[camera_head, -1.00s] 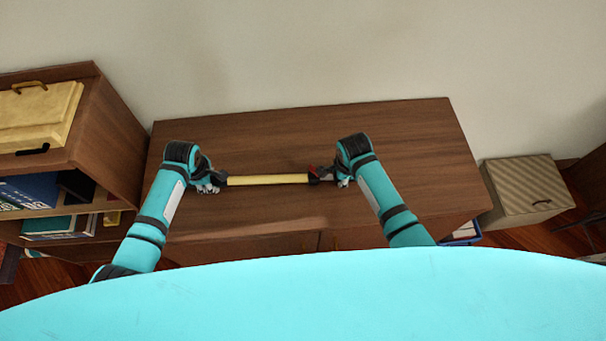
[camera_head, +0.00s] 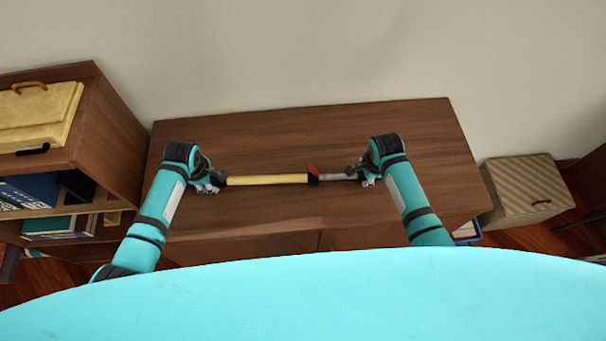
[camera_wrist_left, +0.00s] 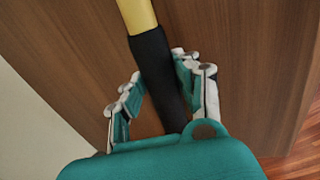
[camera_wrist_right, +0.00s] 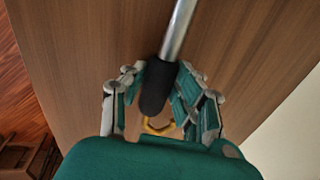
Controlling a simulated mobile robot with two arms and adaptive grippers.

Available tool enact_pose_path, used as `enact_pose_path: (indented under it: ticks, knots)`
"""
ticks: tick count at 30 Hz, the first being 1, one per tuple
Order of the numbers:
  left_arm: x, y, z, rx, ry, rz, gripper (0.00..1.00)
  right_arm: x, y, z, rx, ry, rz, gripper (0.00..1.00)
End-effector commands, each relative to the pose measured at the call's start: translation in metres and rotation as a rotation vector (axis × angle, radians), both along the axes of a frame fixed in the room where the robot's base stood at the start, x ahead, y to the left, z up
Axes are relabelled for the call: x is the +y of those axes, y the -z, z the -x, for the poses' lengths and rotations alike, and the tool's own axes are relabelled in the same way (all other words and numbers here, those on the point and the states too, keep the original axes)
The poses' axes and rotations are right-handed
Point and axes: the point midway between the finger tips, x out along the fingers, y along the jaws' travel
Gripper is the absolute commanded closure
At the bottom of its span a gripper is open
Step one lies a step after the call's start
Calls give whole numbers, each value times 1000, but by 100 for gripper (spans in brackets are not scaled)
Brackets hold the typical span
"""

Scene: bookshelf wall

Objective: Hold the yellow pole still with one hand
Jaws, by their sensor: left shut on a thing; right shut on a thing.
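The yellow pole (camera_head: 267,180) lies level above the brown cabinet top, between my two grippers. A red and black collar (camera_head: 313,176) sits at its right end, and a silver rod (camera_head: 338,177) extends out of it. My left gripper (camera_head: 216,180) is shut on the pole's black grip, which shows between the fingers in the left wrist view (camera_wrist_left: 160,75). My right gripper (camera_head: 361,174) is shut on the black handle at the rod's end. That handle shows in the right wrist view (camera_wrist_right: 156,86), with a yellow loop (camera_wrist_right: 158,128) at its end.
The wooden cabinet top (camera_head: 300,130) is otherwise clear. A shelf with books (camera_head: 45,188) and a yellow box (camera_head: 38,115) stands at the left. A striped box (camera_head: 522,188) stands at the right. A wall is behind.

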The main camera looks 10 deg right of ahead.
Motion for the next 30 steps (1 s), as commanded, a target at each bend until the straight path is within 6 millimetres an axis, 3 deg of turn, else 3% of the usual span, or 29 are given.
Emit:
enact_pose_path:
  ticks: [30]
  knots:
    - [4, 0, 0, 1, -2, -8, 100, -74, 0, 5, 0, 3, 5, 100]
